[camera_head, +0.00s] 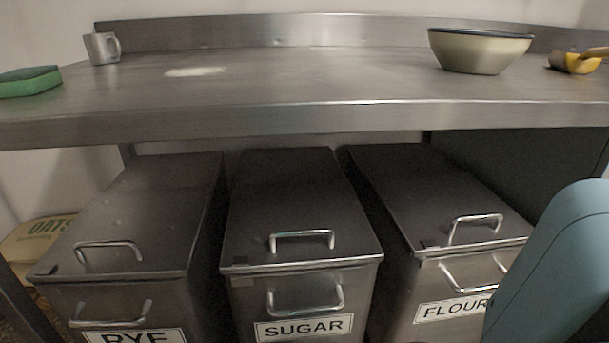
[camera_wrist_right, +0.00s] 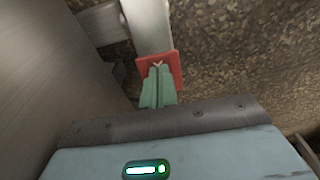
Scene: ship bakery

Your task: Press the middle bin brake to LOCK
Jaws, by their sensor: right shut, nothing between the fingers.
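The middle bin (camera_head: 300,215) is a steel bin labelled SUGAR, with a closed lid and handles on lid and front. Its brake does not show in the head view. In the right wrist view a red pedal-like plate (camera_wrist_right: 175,62) sits at the end of a pale bar (camera_wrist_right: 148,25), low over a brown speckled floor; its lettering is unreadable. My right gripper (camera_wrist_right: 158,74) is shut and empty, its green fingertips at the red plate's near side, overlapping it in view. I cannot tell whether they touch. My left gripper is not in view.
The RYE bin (camera_head: 150,215) stands left and the FLOUR bin (camera_head: 425,195) right, under a steel worktop (camera_head: 300,85). A steel wall (camera_wrist_right: 55,60) rises close at left in the wrist view. A sponge, mug, bowl and scoop lie on the worktop.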

